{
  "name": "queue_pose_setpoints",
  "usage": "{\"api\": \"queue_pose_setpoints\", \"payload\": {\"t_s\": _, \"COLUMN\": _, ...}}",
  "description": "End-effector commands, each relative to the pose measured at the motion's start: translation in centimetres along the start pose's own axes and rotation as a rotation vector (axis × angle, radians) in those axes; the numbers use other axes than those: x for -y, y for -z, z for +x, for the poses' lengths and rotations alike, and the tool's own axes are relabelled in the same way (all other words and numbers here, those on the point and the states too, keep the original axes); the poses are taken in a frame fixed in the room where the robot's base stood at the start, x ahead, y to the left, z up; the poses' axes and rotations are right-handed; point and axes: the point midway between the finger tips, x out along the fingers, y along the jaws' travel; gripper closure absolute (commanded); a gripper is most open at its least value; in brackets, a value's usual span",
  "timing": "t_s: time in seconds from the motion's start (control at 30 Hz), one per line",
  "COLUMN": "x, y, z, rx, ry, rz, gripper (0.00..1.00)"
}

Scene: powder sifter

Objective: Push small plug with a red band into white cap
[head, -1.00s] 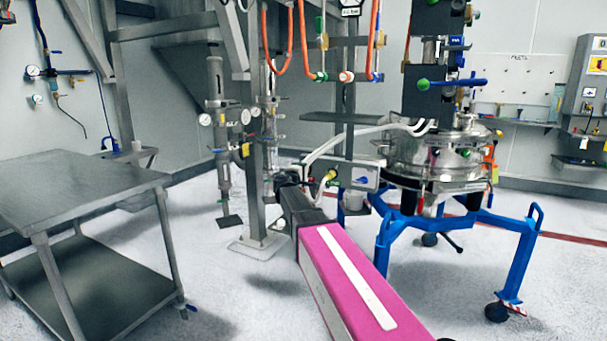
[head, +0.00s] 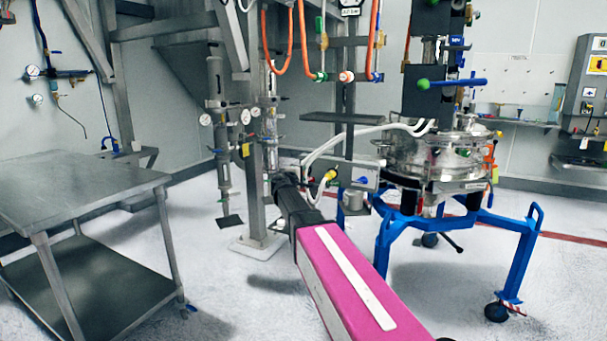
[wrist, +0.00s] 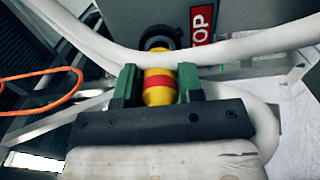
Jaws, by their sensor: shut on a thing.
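In the wrist view, a yellow plug with a red band (wrist: 159,82) sits between the green fingers of my gripper (wrist: 158,74). My gripper is shut on it. A dark ring-shaped part (wrist: 160,38) lies just beyond the plug's far end; I cannot tell whether they touch. In the head view, my arm reaches toward the panel by the sifter, and a small yellow spot (head: 331,174) shows near its end. I cannot make out the white cap for sure in either view.
White hoses (wrist: 255,47) cross close beyond and beside my fingers. An orange hose (wrist: 45,82) hangs to the left. The steel sifter (head: 432,160) stands on a blue wheeled frame (head: 400,228). A steel table (head: 80,185) is at left, with open floor between.

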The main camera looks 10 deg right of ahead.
Motion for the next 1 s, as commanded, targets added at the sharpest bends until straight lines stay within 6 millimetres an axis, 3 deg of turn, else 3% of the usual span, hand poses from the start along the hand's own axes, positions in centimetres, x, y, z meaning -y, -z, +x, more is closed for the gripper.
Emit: {"api": "queue_pose_setpoints", "payload": {"t_s": 1.0, "x": 0.0, "y": 0.0, "z": -3.5, "rx": 0.000, "ry": 0.000, "rz": 0.000, "gripper": 1.00}}
